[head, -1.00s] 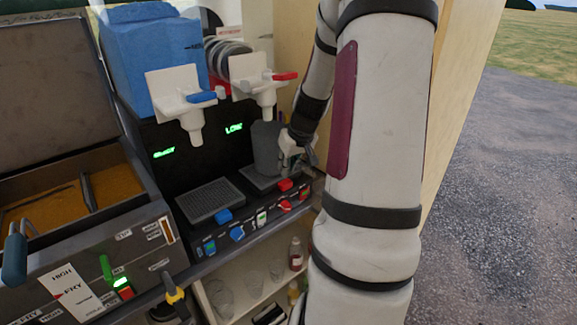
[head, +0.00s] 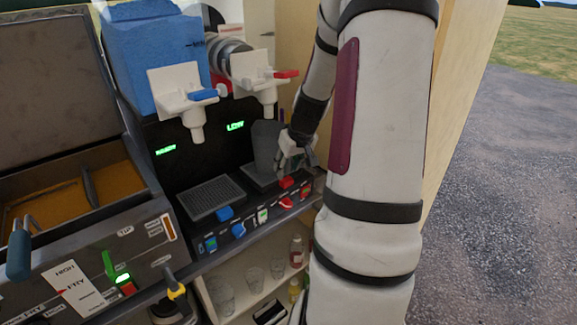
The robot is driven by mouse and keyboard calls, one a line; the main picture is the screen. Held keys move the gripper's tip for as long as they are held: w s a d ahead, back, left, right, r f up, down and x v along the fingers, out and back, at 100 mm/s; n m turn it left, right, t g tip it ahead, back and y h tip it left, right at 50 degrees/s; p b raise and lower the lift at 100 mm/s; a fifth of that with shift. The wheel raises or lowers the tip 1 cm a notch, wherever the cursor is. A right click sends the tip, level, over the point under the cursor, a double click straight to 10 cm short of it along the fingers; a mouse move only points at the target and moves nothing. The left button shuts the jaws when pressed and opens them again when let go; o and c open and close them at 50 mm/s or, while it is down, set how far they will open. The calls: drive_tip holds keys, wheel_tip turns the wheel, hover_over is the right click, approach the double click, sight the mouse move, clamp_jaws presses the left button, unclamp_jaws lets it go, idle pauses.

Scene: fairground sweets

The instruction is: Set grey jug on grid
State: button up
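The grey jug (head: 265,142) stands about upright at the back of the right-hand grid (head: 254,178), below the white tap with the red lever (head: 286,74). Its right side is partly hidden by my gripper. Whether its base rests on the grid or hovers just above it is unclear. My gripper (head: 294,162) is at the jug's right front side, with its fingers pointing down. The fingers are small and dark, so whether they grip the jug is unclear. A second grid (head: 211,198) to the left is empty, below the tap with the blue lever (head: 204,95).
A blue container (head: 150,55) sits above the left tap. A fryer (head: 80,225) with golden contents stands at left. Red and blue switches (head: 239,230) line the dispenser's front. Glasses and bottles stand on a shelf (head: 240,305) below. A wooden panel (head: 465,90) is at right.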

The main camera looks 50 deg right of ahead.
drive_tip(key=v, duration=1.2)
drive_tip(key=shift+w, duration=0.1)
drive_tip(key=a+r+n, duration=0.1)
drive_tip(key=a+r, duration=0.2)
drive_tip(key=a, duration=0.8)
drive_tip(key=a+r+n, duration=0.2)
drive_tip(key=a+r, duration=0.1)
drive_tip(key=a, duration=0.7)
drive_tip(key=s+a+r+n+y, duration=0.1)
drive_tip(key=s+a+n, duration=0.1)
drive_tip(key=s+a, duration=0.7)
drive_tip(key=a, duration=0.4)
drive_tip(key=shift+s+a+t+y, duration=0.15)
drive_tip(key=shift+a+t+y, duration=0.15)
drive_tip(key=shift+r, duration=0.2)
